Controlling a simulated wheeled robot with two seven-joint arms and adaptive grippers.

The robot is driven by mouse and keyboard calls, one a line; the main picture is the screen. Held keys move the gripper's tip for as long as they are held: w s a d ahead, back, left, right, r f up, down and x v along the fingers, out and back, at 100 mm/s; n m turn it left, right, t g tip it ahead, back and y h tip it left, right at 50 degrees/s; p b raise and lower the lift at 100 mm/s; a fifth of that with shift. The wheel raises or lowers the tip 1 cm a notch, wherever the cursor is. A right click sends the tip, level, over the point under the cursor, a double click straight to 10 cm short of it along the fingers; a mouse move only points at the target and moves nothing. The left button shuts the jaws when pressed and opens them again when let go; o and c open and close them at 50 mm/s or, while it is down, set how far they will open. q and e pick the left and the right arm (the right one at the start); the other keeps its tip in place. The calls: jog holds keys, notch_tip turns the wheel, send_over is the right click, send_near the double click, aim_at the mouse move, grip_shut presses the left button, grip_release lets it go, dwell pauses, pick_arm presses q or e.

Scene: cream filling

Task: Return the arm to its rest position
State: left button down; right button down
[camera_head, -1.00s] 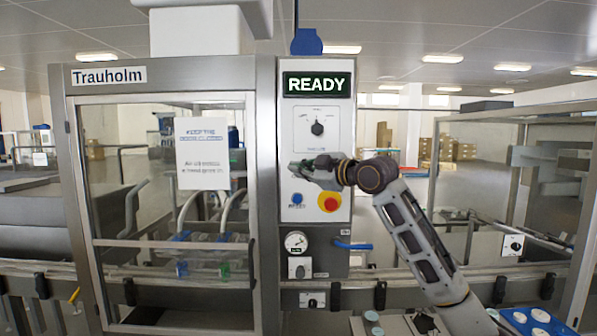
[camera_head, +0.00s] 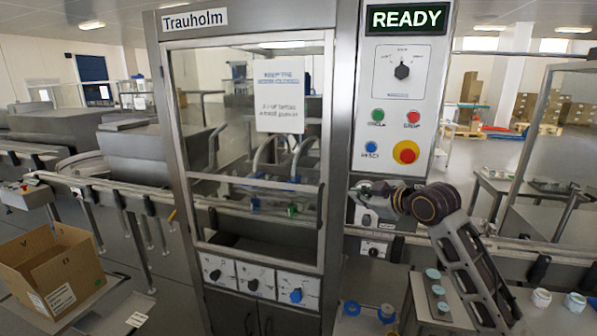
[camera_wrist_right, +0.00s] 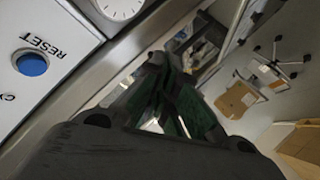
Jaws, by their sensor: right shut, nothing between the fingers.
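My right arm comes in from the lower right in the head view. My right gripper (camera_head: 362,188) is at its end, below the control panel (camera_head: 376,88) and in front of the lower part of the machine column. It is shut and holds nothing. In the right wrist view the dark fingers (camera_wrist_right: 168,98) come together in the middle, with the panel's blue RESET button (camera_wrist_right: 32,63) and the edge of a gauge (camera_wrist_right: 122,6) off to the left. My left gripper is not in view.
The Trauholm filling machine's glazed door (camera_head: 255,150) looks shut. The display (camera_head: 407,18) reads READY. An open cardboard box (camera_head: 60,285) stands at lower left. Jars (camera_head: 558,300) stand at lower right. A conveyor rail (camera_head: 490,245) runs behind my arm.

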jog(key=s+f+m+g+h, duration=0.1)
jog(key=s+f+m+g, duration=0.1)
jog(key=s+f, duration=0.75)
jog(key=s+f+m+g+h, duration=0.25)
jog(key=s+f, duration=0.25)
jog(key=f, duration=1)
jog(key=s+d+f+m+g+h, duration=0.1)
jog(key=s+d+f+m+g, duration=0.15)
jog(key=s+f, duration=0.65)
jog(key=s+d+f+m+g+h, duration=0.25)
jog(key=s+f+m, duration=0.2)
jog(key=s, duration=0.95)
notch_tip(320, 180, down, 34)
jog(key=s, duration=0.3)
jog(key=s+d+f+g, duration=0.1)
jog(key=s+d+f, duration=0.1)
jog(key=s+f, duration=0.7)
jog(key=s+d+f+n, duration=0.1)
jog(key=s+d+f, duration=0.1)
jog(key=s+f, duration=0.8)
jog(key=shift+s+g+y, duration=0.3)
jog(key=shift+s+g, duration=0.05)
jog(key=shift+s, duration=1)
